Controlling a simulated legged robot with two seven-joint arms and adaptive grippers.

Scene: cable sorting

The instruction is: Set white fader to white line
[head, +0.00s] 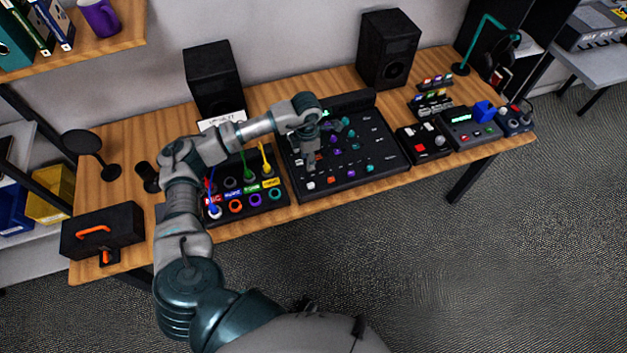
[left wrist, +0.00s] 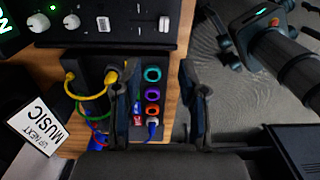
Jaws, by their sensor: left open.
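The black mixer (head: 386,160) lies on the wooden table, and its near-left part fills the top of the left wrist view (left wrist: 130,39). The white fader (left wrist: 163,24) sits near the panel's front edge; it also shows in the head view (head: 311,185). I cannot make out the white line clearly in either view. My left gripper (head: 311,166) is over the mixer's left part, just behind the white fader in the head view. In the left wrist view its fingers (left wrist: 153,78) are apart with nothing held between them. My arm hides part of the panel. My right gripper is not seen.
A cable box (head: 280,200) with coloured sockets and plugged cables stands left of the mixer. A box with red and white buttons (head: 425,141) stands to its right. Two black speakers (head: 213,78) (head: 388,50) stand behind.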

